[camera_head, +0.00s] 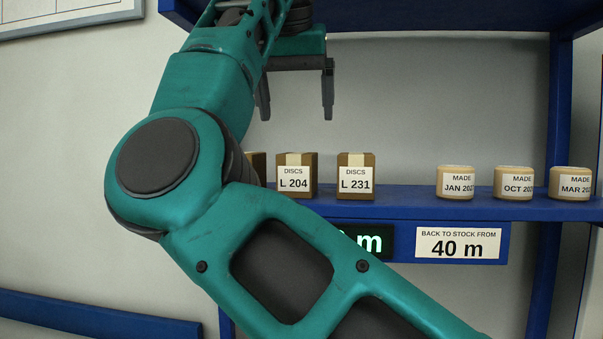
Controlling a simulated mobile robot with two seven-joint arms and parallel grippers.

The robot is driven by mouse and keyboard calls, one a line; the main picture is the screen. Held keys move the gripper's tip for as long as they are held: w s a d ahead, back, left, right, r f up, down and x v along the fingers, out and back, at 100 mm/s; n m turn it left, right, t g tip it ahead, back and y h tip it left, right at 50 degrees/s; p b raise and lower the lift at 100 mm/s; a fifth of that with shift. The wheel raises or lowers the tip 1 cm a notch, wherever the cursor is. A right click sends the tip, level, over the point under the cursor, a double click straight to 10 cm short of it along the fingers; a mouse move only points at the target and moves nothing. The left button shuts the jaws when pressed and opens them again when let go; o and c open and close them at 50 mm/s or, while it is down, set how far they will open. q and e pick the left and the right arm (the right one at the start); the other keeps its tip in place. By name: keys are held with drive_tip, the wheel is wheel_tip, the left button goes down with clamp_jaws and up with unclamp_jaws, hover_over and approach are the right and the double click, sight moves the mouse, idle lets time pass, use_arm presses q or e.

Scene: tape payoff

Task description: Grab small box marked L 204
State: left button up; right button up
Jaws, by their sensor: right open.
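The small brown box marked "DISCS L 204" (295,177) stands upright on the blue shelf, just right of my arm's elbow. My right gripper (296,110) is open and empty, with its two fingers pointing down above the box and apart from it. How far it stands in front of or behind the box is hard to tell. My left gripper is not in the view.
A like box marked "L 231" (356,177) stands close on the right, and another box (257,166) is mostly hidden by my arm on the left. Tape rolls (456,182) with "MADE" labels stand farther right on the shelf (400,206). A blue upright (558,110) bounds the right.

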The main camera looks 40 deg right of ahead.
sight(300, 164)
drive_tip(key=x, duration=0.7)
drive_tip(key=shift+f, duration=0.1)
drive_tip(key=shift+w+x, duration=0.2)
drive_tip(key=shift+x, duration=1.2)
drive_tip(key=shift+w+x, duration=0.15)
drive_tip(key=shift+x, duration=1.25)
drive_tip(key=shift+c, duration=0.4)
drive_tip(key=c, duration=1.1)
drive_tip(key=shift+r, duration=0.2)
drive_tip(key=shift+s+r, duration=0.1)
drive_tip(key=shift+r, duration=0.1)
